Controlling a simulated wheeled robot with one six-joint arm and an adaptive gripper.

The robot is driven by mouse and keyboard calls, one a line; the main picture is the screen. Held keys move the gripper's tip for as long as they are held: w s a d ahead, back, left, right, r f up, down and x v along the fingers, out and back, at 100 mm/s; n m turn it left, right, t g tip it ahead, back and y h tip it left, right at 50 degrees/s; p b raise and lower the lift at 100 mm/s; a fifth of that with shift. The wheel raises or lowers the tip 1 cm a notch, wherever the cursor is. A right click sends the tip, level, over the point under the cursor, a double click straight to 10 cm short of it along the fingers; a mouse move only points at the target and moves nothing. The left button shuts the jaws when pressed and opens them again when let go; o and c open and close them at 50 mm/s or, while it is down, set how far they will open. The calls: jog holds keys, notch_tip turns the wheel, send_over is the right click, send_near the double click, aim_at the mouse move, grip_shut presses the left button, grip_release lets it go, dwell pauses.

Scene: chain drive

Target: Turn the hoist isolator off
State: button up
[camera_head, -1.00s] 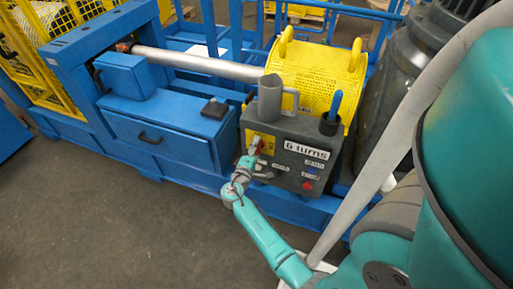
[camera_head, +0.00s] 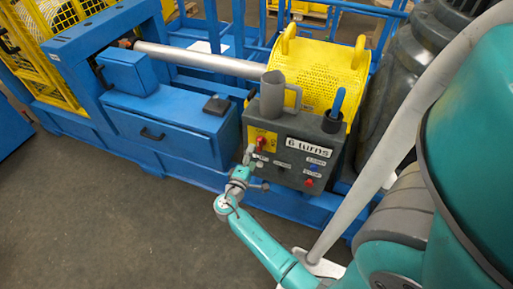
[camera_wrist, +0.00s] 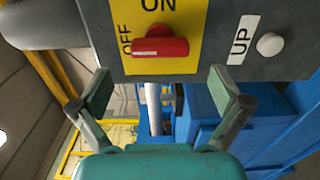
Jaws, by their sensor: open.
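The isolator's red knob (camera_head: 260,143) sits on a yellow plate at the upper left of the grey control box (camera_head: 285,130). In the wrist view the knob (camera_wrist: 158,47) is a red bar lying level across the picture. Its left end is beside the word OFF, and the word ON is above it. My gripper (camera_wrist: 165,105) is open, with one finger to each side below the knob and nothing between them. In the head view my gripper (camera_head: 254,170) is just in front of the box, apart from the knob.
A white button (camera_wrist: 270,44) labelled UP is right of the plate in the wrist view. A blue button (camera_head: 313,168) and a red button (camera_head: 309,182) are on the box. Open floor (camera_head: 110,220) lies at left.

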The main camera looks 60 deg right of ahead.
jog(key=shift+s+a, duration=0.2)
jog(key=shift+a, duration=2.75)
jog(key=s+a+f+n+t+y, duration=0.25)
jog(key=s+a+f+y, duration=0.2)
jog(key=f, duration=0.25)
jog(key=s+a+f+t+y, duration=0.2)
jog(key=s+a+t+y, duration=0.5)
jog(key=a, duration=0.8)
jog(key=s+a+r+m+t+y, duration=0.1)
jog(key=s+a+r, duration=0.4)
jog(key=r, duration=0.6)
jog(key=s+a+r+m+t+y, duration=0.2)
jog(key=s+a+r+y, duration=0.3)
jog(key=r, duration=0.6)
jog(key=shift+s+t, duration=0.35)
jog(key=shift+s, duration=0.7)
jog(key=shift+m+y, duration=0.25)
